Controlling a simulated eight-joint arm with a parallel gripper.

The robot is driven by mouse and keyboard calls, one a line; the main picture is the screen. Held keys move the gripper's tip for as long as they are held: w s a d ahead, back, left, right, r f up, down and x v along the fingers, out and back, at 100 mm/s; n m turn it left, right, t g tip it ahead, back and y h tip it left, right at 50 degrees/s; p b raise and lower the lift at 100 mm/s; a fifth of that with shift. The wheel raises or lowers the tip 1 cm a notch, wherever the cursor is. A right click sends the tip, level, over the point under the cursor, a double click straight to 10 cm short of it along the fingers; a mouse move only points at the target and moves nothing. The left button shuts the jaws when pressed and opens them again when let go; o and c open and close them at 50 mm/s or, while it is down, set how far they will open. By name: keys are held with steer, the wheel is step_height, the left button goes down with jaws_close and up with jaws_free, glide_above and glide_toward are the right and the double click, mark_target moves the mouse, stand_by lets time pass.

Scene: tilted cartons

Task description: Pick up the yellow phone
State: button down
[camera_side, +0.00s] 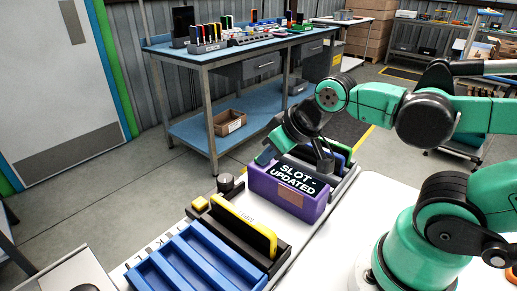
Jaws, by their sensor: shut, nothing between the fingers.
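The yellow phone (247,228) appears as a long yellow slab with rounded ends. It leans in a black holder (222,230) on the white table, at the lower middle of the view. My gripper (321,161) is above and behind the purple box marked "SLOT - UPDATED" (287,191), up and to the right of the yellow phone and well apart from it. The gripper is shut and empty. Its fingertips are small and dark, and partly hidden by the box.
A blue slotted tray (192,264) lies in front of the black holder. A smaller yellow block (200,203) and a grey round knob (225,183) are behind the holder. A blue-topped workbench (210,55) stands in the background. The white table (340,222) is bare right of the box.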

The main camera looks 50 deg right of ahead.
mark_target(241, 213)
stand_by(0.3)
steer(key=c, duration=0.7)
jaws_free()
steer(key=shift+o, duration=0.2)
steer(key=a+f+g, duration=0.1)
steer(key=a+g, duration=0.1)
steer(key=a+f+g, duration=0.1)
steer(key=a+g, duration=0.1)
steer(key=a+f+g, duration=0.2)
steer(key=shift+w+a+f+g, duration=0.1)
steer(key=shift+w+a+g, duration=0.2)
steer(key=shift+a, duration=0.05)
steer(key=shift+a+f, duration=0.2)
steer(key=shift+f, duration=0.05)
steer(key=shift+g, duration=0.3)
steer(key=shift+s+f, duration=0.1)
steer(key=shift+f, duration=2.75)
